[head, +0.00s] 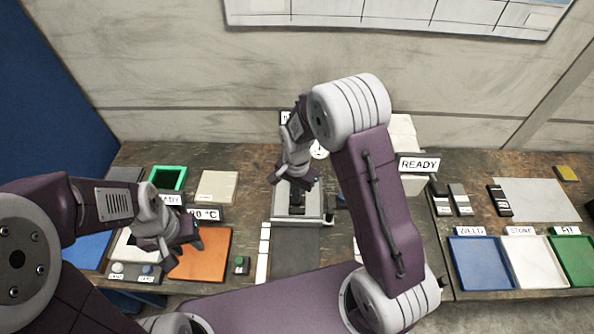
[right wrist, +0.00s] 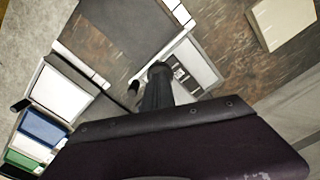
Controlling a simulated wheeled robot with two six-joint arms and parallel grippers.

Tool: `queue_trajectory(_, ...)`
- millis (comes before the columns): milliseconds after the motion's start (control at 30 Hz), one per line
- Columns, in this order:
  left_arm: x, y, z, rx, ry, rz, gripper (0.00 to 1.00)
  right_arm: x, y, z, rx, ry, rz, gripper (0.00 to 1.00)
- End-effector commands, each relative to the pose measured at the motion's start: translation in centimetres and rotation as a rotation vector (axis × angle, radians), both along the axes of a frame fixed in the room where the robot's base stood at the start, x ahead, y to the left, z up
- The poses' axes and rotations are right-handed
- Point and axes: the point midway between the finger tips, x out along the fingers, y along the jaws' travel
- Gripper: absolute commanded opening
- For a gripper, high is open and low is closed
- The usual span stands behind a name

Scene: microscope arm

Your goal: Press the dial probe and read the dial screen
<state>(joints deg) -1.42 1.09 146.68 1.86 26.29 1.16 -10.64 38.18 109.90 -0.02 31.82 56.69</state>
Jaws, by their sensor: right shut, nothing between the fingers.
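A pale grey stand (head: 310,213) with a dark centre part sits at the middle of the bench. A white round face (head: 319,151), possibly the dial screen, shows behind my right gripper, mostly covered; no reading can be made out. My right gripper (head: 293,184) is shut and empty, above the stand's dark part. In the right wrist view its dark fingers (right wrist: 157,82) overlap the pale plate of the stand (right wrist: 200,68); contact cannot be told. The probe itself is hidden or too small to pick out. My left gripper (head: 186,252) hovers at the left, by an orange mat; its jaw opening is unclear.
The orange mat (head: 212,262) and a green-rimmed tray (head: 169,172) lie left. A READY sign (head: 419,164) stands right of the stand. Blue (head: 482,282), white (head: 535,268) and green (head: 580,262) trays line the right front. A dark mat (head: 295,250) lies before the stand.

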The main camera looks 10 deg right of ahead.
Motion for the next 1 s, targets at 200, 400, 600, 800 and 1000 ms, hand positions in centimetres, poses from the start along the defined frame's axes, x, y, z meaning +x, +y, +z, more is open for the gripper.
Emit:
queue_trajectory(200, 0.0, 0.0, 0.0, 0.0, 0.0, 0.0, 0.36, -0.1, 0.0, -0.1, -0.001, 0.004, 0.0, 0.0)
queue_trajectory(400, 0.0, 0.0, 0.0, 0.0, 0.0, 0.0, 0.36, -0.1, 0.0, -0.1, 0.0, 0.004, 0.0, 0.0)
queue_trajectory(600, 0.0, 0.0, 0.4, 0.0, 0.0, 0.0, 0.36, -0.1, 0.0, 0.4, -0.001, 0.004, 0.0, 0.0)
queue_trajectory(800, 0.0, 0.0, 2.2, 0.0, 0.0, 0.0, 0.36, -0.1, 0.0, 2.4, 0.0, 0.003, 0.0, 0.0)
queue_trajectory(1000, 0.0, 0.0, 3.9, 0.0, 0.0, 0.0, 0.36, -0.1, 0.0, 4.4, 0.0, 0.003, 0.0, 0.0)
